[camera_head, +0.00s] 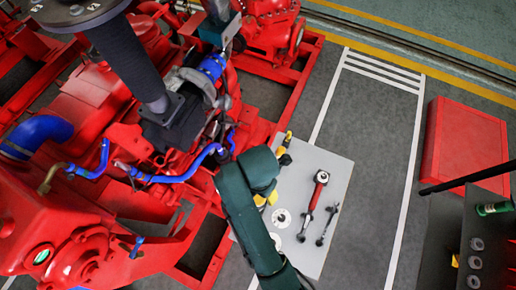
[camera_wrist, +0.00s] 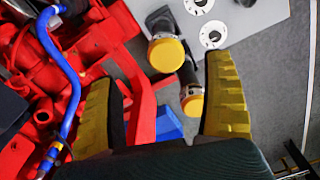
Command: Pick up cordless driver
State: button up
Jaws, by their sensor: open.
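No cordless driver shows clearly enough to name with certainty. A yellow-and-black tool (camera_head: 284,150) lies at the upper left edge of the grey tabletop, partly behind my arm. In the wrist view, two dark cylindrical things with yellow ends, a nearer-top one (camera_wrist: 167,55) and a lower one (camera_wrist: 191,98), extend past the table edge; I cannot tell whether either is the driver. My gripper (camera_wrist: 160,78) is open, its yellow-padded fingers on either side of them, and nothing is gripped. In the head view my arm hides most of the gripper.
The grey tabletop (camera_head: 325,165) also holds a red-handled tool (camera_head: 318,187), a wrench-like tool (camera_head: 328,224) and white discs (camera_head: 281,217). The red pumpset (camera_head: 90,90) with blue hoses (camera_head: 170,178) crowds the left. Striped floor (camera_head: 375,150) is clear to the right, before a red box (camera_head: 468,145).

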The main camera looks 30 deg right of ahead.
notch_tip(320, 180, down, 5)
jog(key=shift+r, duration=0.1)
jog(key=f, duration=0.3)
jog(key=s+a+f, duration=0.1)
jog(key=shift+f+p, duration=0.35)
jog(key=shift+f, duration=0.4)
jog(key=c, duration=1.3)
jog(key=shift+w+d+r, duration=0.1)
jog(key=shift+c, duration=0.2)
